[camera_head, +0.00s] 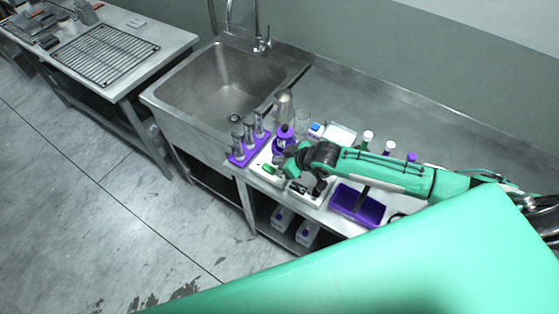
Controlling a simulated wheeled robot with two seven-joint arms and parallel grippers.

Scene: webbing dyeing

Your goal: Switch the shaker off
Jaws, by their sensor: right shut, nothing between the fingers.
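A small white device (268,175) with a green part on its front stands on the metal bench, beside the purple rack. It may be the shaker, but its switch is too small to read. A purple flask (284,137) stands at its back. A second white device (302,197) with dark parts sits just right of it, partly hidden by my right arm. My right gripper (306,180) is low over these two devices, shut and empty. Whether it touches either one cannot be told. My left gripper is out of view.
A purple rack (240,157) with several metal cylinders stands at the left, by the sink (213,87). A purple tray (345,204) lies right of the devices. A white tray (341,134) and several small bottles stand behind my right arm.

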